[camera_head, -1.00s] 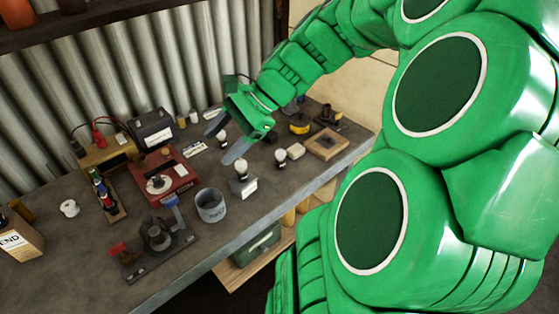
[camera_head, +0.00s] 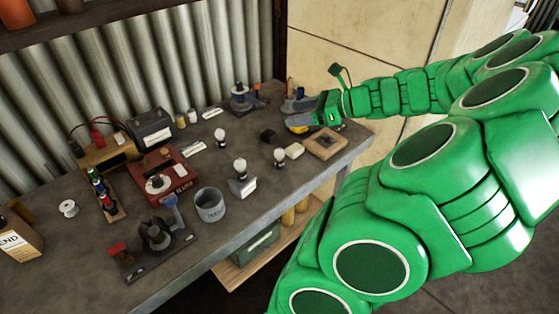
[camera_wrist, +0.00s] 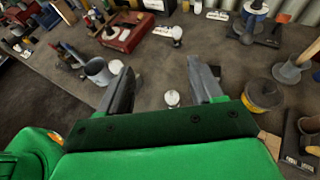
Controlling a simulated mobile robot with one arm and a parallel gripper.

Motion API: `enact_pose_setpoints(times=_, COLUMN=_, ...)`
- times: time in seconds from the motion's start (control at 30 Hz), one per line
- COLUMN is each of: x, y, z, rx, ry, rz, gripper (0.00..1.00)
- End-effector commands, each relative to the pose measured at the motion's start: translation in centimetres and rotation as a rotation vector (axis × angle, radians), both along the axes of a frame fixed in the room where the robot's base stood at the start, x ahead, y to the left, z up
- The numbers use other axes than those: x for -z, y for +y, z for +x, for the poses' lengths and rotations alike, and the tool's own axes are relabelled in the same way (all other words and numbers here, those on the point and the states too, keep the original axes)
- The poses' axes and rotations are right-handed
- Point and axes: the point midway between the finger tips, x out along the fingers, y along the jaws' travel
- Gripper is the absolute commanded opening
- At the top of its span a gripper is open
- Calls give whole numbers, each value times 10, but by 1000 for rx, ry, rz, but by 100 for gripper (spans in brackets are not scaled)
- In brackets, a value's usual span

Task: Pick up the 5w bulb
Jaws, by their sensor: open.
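Three white round bulbs stand on the workbench (camera_head: 100,255). One bulb (camera_head: 220,136) is towards the back, one (camera_head: 240,165) is in the middle by a white label block, and one (camera_head: 279,155) is at the right beside a pale block. I cannot read any wattage, so I cannot tell which is the 5w bulb. My gripper (camera_head: 291,115) is open and empty above the right part of the bench, apart from the bulbs. In the wrist view one bulb (camera_wrist: 172,98) shows between the fingers, low in the gap; another bulb (camera_wrist: 116,67) is partly behind the left finger, and the third (camera_wrist: 177,33) is farther off.
A grey tin (camera_head: 210,205) and a red box (camera_head: 170,175) stand left of the bulbs. A wooden tray (camera_head: 325,143) lies at the right end, with a yellow tape roll (camera_wrist: 262,94) near my gripper. A blue-based device (camera_head: 242,98) stands at the back.

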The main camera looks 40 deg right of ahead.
Motion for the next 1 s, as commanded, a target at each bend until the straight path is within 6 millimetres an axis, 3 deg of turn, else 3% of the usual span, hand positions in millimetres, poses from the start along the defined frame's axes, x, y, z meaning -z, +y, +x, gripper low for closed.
enact_pose_setpoints(times=0.4, x=99, y=1, z=0, rx=-1, ry=2, rz=3, gripper=66)
enact_pose_setpoints(times=0.5, x=115, y=1, z=0, rx=-2, ry=0, rz=2, gripper=66)
enact_pose_setpoints(times=0.73, x=128, y=2, z=3, rx=-3, ry=-1, rz=-4, gripper=66)
enact_pose_setpoints(times=1.0, x=137, y=13, z=20, rx=-4, ry=0, rz=-4, gripper=66)
